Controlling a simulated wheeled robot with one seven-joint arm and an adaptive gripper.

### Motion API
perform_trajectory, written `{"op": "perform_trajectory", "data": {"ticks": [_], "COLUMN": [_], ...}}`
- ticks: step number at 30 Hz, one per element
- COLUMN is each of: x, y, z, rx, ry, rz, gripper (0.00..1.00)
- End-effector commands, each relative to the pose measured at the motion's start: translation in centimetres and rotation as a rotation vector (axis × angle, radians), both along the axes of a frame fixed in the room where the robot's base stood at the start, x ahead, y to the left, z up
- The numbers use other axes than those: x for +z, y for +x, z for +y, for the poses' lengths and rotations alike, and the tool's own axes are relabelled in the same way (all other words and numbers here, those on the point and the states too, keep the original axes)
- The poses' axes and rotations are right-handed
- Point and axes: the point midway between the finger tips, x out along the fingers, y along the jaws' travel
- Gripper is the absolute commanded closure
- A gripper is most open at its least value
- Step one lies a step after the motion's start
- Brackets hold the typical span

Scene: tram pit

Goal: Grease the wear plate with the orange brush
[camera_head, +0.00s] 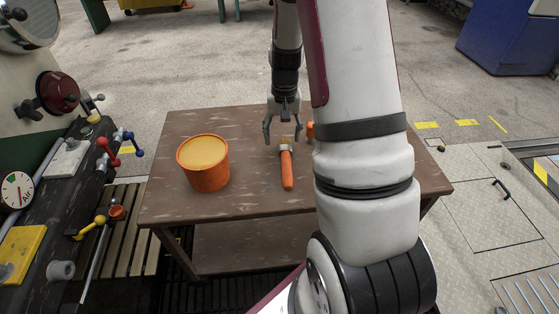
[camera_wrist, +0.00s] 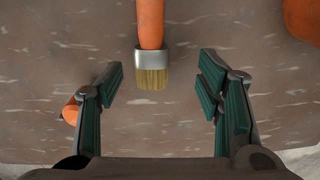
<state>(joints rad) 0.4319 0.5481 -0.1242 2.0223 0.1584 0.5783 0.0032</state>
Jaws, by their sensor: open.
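The orange brush (camera_head: 287,170) lies on the brown table, its handle toward the near edge. In the wrist view its orange handle (camera_wrist: 150,22), metal ferrule and tan bristles (camera_wrist: 152,80) show. My gripper (camera_head: 283,140) is open and empty, its fingers pointing down at the brush's bristle end. In the wrist view the bristles sit between the spread green-padded fingers (camera_wrist: 160,72), with space on both sides. An orange tub (camera_head: 206,175) of yellowish grease stands left of the brush; its edge shows in the wrist view (camera_wrist: 306,20). I cannot identify the wear plate for certain.
Another orange item (camera_head: 310,131), partly hidden by my arm, lies right of the gripper; it also shows in the wrist view (camera_wrist: 70,111). A dark bench (camera_head: 62,205) with levers and a yellow block (camera_head: 22,254) stands left. The table's (camera_head: 245,197) near left is bare.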

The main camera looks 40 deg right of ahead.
Motion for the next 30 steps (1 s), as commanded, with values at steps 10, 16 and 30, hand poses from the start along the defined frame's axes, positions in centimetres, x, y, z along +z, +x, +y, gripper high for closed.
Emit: {"op": "perform_trajectory", "data": {"ticks": [10, 16, 30], "x": [-2.9, -5.5, -5.6], "y": [0.2, 0.4, 0.4], "z": [0.6, 0.8, 0.9], "rx": [0.000, -0.001, 0.001], "ry": [0.001, 0.001, 0.001], "rz": [0.002, 0.000, -0.001], "gripper": [0.40, 0.40, 0.79]}}
